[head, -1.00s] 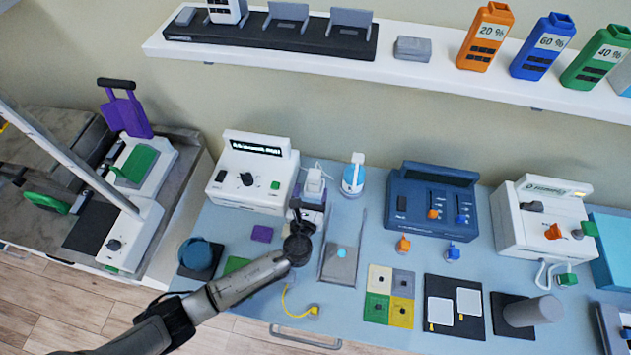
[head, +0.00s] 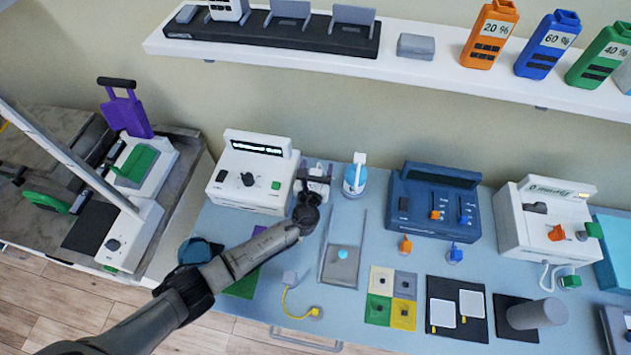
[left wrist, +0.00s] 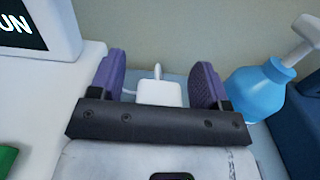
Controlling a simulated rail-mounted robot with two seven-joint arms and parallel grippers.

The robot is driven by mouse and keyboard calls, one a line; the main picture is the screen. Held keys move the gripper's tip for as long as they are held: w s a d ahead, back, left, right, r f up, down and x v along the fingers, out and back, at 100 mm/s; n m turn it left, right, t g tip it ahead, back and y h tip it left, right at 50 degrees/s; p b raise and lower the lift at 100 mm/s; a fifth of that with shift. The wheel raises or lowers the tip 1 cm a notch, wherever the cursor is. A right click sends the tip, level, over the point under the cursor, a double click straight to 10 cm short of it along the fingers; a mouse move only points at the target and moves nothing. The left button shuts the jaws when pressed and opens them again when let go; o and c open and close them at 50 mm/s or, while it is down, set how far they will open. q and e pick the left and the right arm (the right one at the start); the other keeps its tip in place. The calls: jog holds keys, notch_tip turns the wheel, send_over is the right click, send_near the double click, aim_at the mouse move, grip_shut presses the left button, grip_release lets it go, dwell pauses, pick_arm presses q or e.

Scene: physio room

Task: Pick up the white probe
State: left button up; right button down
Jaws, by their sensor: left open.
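The white probe (left wrist: 160,92) is a small white block with a thin stem on top, at the back of the blue table beside the white console (head: 254,172). In the left wrist view it shows between the two purple finger pads of my left gripper (left wrist: 158,82), with gaps on both sides. My left gripper (head: 314,181) is open around it in the head view, and its fingers partly hide the probe there. The probe's lower part is hidden behind the gripper body in the wrist view. My right gripper is not in view.
A dark blue console (head: 432,200) is further right. A grey tray (head: 341,266) and a yellow cable (head: 290,300) lie in front.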

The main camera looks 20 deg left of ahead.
pick_arm(q)
jog(key=c, duration=1)
